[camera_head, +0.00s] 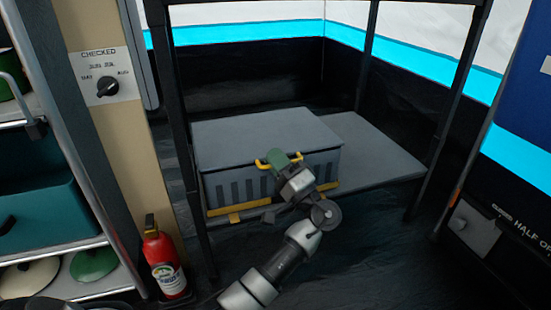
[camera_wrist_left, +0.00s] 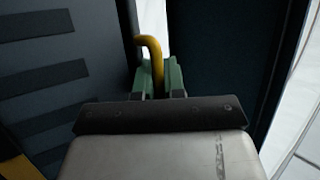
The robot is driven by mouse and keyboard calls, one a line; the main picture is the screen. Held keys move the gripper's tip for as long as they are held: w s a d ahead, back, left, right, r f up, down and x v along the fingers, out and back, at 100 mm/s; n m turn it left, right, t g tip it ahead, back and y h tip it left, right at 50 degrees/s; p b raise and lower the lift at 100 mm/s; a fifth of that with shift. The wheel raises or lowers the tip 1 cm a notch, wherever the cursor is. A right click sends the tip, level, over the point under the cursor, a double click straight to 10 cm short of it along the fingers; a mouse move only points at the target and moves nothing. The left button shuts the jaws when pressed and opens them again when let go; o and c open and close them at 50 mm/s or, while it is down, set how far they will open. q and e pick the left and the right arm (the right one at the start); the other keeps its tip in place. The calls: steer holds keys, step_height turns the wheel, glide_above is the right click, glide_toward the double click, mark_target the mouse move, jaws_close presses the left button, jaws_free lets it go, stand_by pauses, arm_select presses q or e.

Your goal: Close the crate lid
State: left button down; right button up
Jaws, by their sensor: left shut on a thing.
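The grey crate (camera_head: 236,190) stands on a low grey platform, with dark vertical slots along its front wall. Its flat grey lid (camera_head: 250,134) lies across the top and looks level; I cannot tell whether a small gap is left at the front edge. A yellow handle (camera_head: 297,157) sits at the lid's front edge. My left gripper (camera_head: 277,159), with green fingers, is shut on this handle. In the left wrist view the yellow handle (camera_wrist_left: 152,45) runs down between the green fingers (camera_wrist_left: 160,78). The fingers hide part of the handle. My right gripper is not in view.
Black frame posts (camera_head: 440,135) stand at the sides of the platform (camera_head: 385,150). A red fire extinguisher (camera_head: 162,262) stands at the left, beside shelves holding a teal bin (camera_head: 45,205). A grey box (camera_head: 472,226) is at the right. The dark floor at the lower right is clear.

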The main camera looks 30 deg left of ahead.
arm_select(q)
steer(key=shift+s+d+f, duration=0.25)
steer(key=shift+d+f, duration=0.1)
steer(key=shift+d, duration=0.1)
steer(key=c, duration=1.6)
jaws_free()
steer(key=shift+c, duration=0.2)
steer(key=shift+o, duration=0.8)
steer(key=shift+s, duration=0.1)
step_height(320, 180, up, 5)
steer(key=p, duration=0.4)
steer(key=d+r+p, duration=0.6)
steer(key=d+r, duration=0.1)
steer(key=d, duration=0.4)
steer(key=shift+s+d, duration=0.15)
